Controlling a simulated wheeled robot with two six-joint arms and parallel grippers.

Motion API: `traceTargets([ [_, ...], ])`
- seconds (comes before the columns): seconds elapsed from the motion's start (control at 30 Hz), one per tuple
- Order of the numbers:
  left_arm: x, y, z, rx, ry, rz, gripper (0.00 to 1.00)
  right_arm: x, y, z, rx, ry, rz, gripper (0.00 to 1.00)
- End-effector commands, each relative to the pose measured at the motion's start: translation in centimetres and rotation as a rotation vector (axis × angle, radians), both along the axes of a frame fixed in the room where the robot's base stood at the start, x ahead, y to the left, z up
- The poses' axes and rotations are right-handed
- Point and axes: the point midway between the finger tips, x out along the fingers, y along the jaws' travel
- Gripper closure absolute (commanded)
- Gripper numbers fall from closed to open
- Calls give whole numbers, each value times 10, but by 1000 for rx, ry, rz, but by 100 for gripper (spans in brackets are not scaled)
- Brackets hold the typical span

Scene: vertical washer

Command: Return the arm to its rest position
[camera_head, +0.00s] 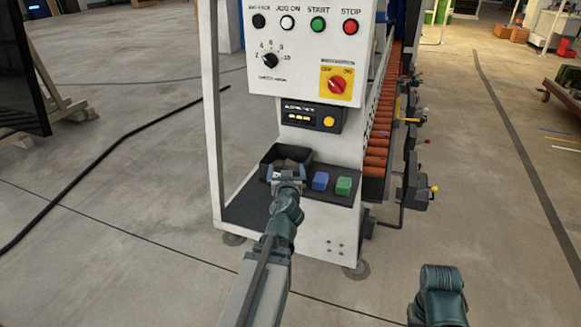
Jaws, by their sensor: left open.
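My left arm reaches up from the bottom of the view to the dark shelf of the white machine. My left gripper (286,169) is open, at the front of a small dark bin (271,156) on the shelf. The bin holds something brownish, partly hidden by the gripper; I cannot tell whether they touch. A part of my right arm shows at the lower right, over the floor, away from the machine. The right gripper's fingers do not show.
A blue block (320,181) and a green block (343,186) sit on the dark shelf (252,211), right of my left gripper. The white control panel (305,55) with buttons and knobs stands above. Orange rollers (376,150) run behind. A black cable (110,150) crosses the floor.

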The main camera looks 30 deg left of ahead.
Motion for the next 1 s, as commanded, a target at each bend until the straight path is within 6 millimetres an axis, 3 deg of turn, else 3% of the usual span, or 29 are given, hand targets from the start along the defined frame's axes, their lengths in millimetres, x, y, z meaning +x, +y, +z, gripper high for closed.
traceTargets([
  [0.27, 0, -2, 2, -2, 7, 1, 0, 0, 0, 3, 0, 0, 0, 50],
  [0.37, 2, -16, 9, -16, 54, 9, 0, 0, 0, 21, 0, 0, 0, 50],
  [0.43, 2, -37, 14, -36, 131, 16, 0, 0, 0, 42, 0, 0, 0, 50],
  [0.57, -7, -98, 15, -87, 366, -4, 0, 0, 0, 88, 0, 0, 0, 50],
  [0.67, -26, -155, 11, -121, 589, -68, 0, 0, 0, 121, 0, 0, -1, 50],
  [0.8, -71, -241, 11, -142, 923, -227, 0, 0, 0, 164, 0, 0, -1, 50],
  [0.9, -109, -292, 16, -140, 1133, -362, 0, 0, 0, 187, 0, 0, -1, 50],
  [1.0, -144, -330, 23, -131, 1297, -485, 0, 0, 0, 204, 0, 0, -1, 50],
])
